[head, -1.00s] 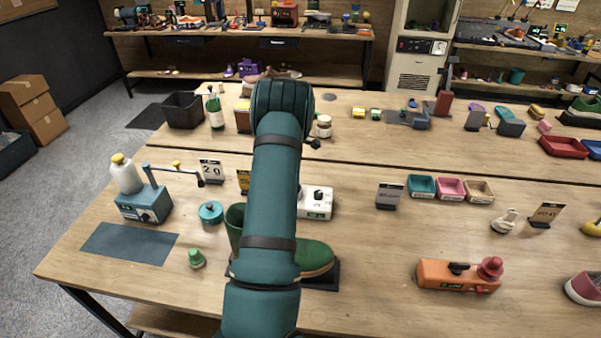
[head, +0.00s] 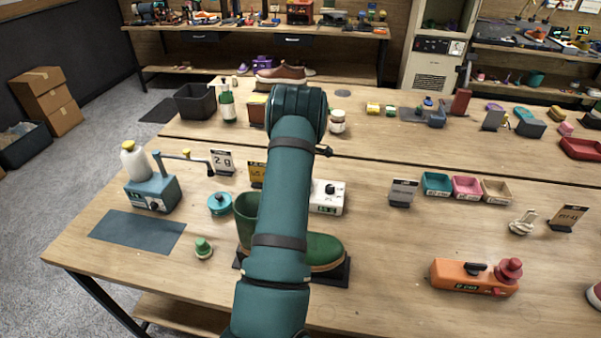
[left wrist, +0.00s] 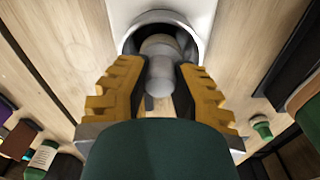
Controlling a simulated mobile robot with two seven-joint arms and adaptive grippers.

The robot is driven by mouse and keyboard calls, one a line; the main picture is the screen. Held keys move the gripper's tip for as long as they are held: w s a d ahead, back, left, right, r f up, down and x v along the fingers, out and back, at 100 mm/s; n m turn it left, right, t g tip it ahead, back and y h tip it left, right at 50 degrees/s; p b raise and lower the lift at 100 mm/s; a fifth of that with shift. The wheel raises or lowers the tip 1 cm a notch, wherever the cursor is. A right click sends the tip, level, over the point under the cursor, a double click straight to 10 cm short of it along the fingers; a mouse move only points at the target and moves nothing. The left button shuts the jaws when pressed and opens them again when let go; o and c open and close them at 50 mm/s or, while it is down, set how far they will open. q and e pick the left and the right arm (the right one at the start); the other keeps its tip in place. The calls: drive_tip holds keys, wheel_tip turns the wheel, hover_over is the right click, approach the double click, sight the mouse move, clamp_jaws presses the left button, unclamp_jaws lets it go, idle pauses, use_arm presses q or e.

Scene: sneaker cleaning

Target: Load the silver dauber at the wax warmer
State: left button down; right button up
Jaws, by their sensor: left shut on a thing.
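The silver dauber (left wrist: 160,72) shows in the left wrist view as a pale grey rounded piece between the yellow fingers of my left gripper (left wrist: 160,85). The gripper is shut on it. Just beyond it is a round white-rimmed well (left wrist: 200,30) with a dark inside, on a white body; whether the dauber touches it I cannot tell. In the head view a white box with a black knob and small display (head: 328,198), likely the wax warmer, is partly hidden by my left arm. That arm also hides its gripper there. My right gripper is not in view.
A green boot (head: 325,252) on a black mat stands partly behind my arm. A teal pot (head: 220,203), a green knob-like piece (head: 204,248) and a blue dispenser (head: 152,190) are to the left. An orange device (head: 474,276) is at right. Table between boot and orange device is clear.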

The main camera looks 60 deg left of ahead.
use_arm(q)
drive_tip(key=shift+f+b, duration=0.35)
drive_tip(key=shift+f, duration=0.2)
idle(1.8)
drive_tip(key=shift+r+p, duration=2.15)
drive_tip(key=shift+r, duration=1.45)
